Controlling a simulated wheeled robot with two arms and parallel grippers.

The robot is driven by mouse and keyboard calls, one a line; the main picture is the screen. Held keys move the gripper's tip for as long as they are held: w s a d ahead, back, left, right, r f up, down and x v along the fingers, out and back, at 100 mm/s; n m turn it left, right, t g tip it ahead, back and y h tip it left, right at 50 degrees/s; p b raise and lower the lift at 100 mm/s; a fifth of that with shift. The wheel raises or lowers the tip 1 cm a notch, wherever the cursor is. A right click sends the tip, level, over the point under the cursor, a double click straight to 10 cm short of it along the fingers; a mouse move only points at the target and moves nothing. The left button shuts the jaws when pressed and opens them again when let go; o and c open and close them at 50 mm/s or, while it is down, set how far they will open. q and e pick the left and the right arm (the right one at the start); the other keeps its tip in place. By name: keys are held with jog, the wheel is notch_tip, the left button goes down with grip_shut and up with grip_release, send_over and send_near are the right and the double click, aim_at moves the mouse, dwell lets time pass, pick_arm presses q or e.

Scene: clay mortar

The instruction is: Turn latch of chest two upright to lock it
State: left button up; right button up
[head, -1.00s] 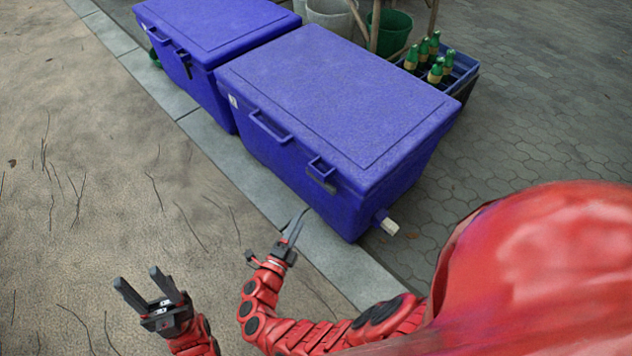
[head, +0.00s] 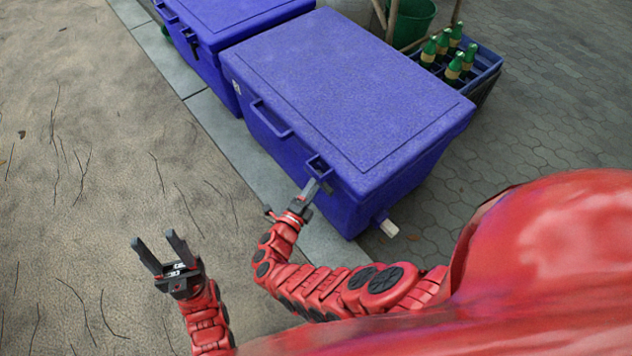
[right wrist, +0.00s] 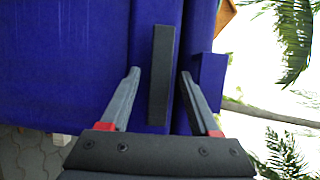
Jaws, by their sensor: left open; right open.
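The near blue chest (head: 345,90) stands with its lid shut. Its dark bar latch (right wrist: 160,75) lies sideways, parallel to the lid seam, in the right wrist view. My right gripper (right wrist: 159,74) is open, with one finger on each side of the latch; contact is unclear. In the head view my right gripper (head: 314,188) is at the chest's front, largely covering the latch. My left gripper (head: 155,238) is open and empty above the ground, away from the chests.
A second blue chest (head: 225,18) stands beyond, with its own dark latch (head: 192,38). A bottle crate (head: 485,70) and a green bucket (head: 412,20) are behind the near chest. A pale spout (head: 389,229) sticks out low. The sandy ground at left is free.

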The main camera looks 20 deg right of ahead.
grip_shut()
jog(key=shift+d, duration=0.1)
dwell(0.3)
jog(key=shift+w+r+n+g+y+b, duration=0.1)
jog(key=shift+n+g+b, duration=0.3)
jog(key=shift+n+g, duration=1.35)
jog(key=shift+w+r+n+g+y+b, duration=0.1)
jog(key=shift+n+g+b, duration=0.5)
jog(key=shift+n, duration=2.2)
jog(key=shift+w+n+g+y+b, duration=0.1)
jog(key=shift+n+g+b, duration=0.15)
jog(key=shift+n+g, duration=1.55)
jog(key=shift+n+t, duration=0.35)
jog(key=shift+n, duration=0.2)
